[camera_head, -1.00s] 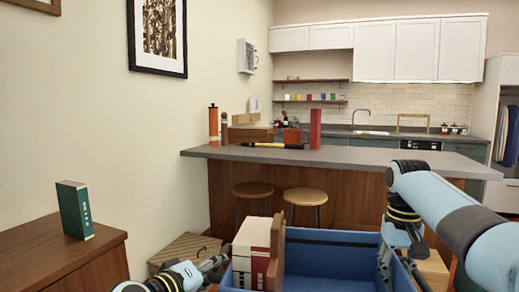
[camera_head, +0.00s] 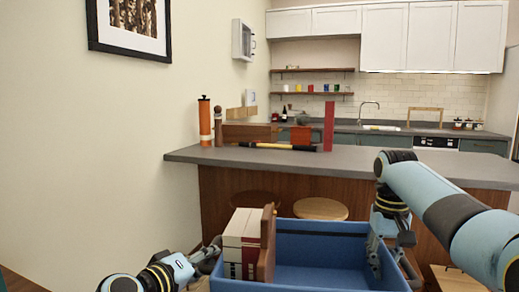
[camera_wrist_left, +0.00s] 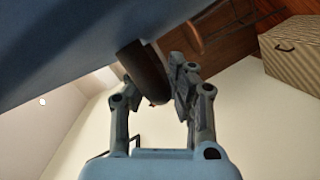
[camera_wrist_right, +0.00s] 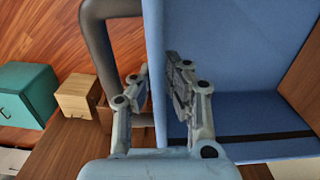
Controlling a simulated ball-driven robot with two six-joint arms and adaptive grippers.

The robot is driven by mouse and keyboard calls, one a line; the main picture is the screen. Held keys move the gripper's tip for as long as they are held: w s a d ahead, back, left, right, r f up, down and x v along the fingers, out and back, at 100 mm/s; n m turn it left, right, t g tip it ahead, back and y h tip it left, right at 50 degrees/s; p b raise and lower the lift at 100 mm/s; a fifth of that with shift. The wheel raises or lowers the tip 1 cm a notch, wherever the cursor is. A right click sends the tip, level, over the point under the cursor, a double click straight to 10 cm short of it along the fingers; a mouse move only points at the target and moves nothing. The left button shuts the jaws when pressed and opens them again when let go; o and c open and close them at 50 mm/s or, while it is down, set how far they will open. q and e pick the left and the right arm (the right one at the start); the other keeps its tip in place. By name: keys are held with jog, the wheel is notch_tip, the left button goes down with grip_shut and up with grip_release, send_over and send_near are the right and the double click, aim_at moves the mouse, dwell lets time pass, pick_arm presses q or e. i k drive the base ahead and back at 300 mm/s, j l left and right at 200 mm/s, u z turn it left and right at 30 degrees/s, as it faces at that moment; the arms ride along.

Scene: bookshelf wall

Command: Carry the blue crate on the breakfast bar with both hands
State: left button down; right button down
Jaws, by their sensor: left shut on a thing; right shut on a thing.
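The blue crate (camera_head: 325,246) is in front of me at the bottom of the head view, on the near side of the breakfast bar (camera_head: 420,165). It holds a white and red block (camera_head: 236,243) and an upright brown board (camera_head: 266,245) at its left side. My left gripper (camera_head: 208,256) is at its left side, shut on it; the left wrist view shows a dark rounded handle (camera_wrist_left: 143,68) by the fingers. My right gripper (camera_head: 384,252) is shut on its right wall; in the right wrist view the fingers (camera_wrist_right: 160,85) straddle that wall. The crate's underside is hidden in the head view.
Left on the bar stand an orange cylinder (camera_head: 205,122), a wooden box (camera_head: 250,133), an orange pot (camera_head: 300,135) and a red upright block (camera_head: 329,126). A yellow and black rod (camera_head: 278,146) lies before them. The bar's right part is clear. Stools (camera_head: 320,209) stand below its front edge.

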aim_at(262, 154)
jog(key=i+j, duration=0.2)
jog(key=i, duration=0.2)
jog(key=i+j, duration=0.15)
jog(key=i, duration=0.2)
jog(key=i+j, duration=0.2)
jog(key=i, duration=0.2)
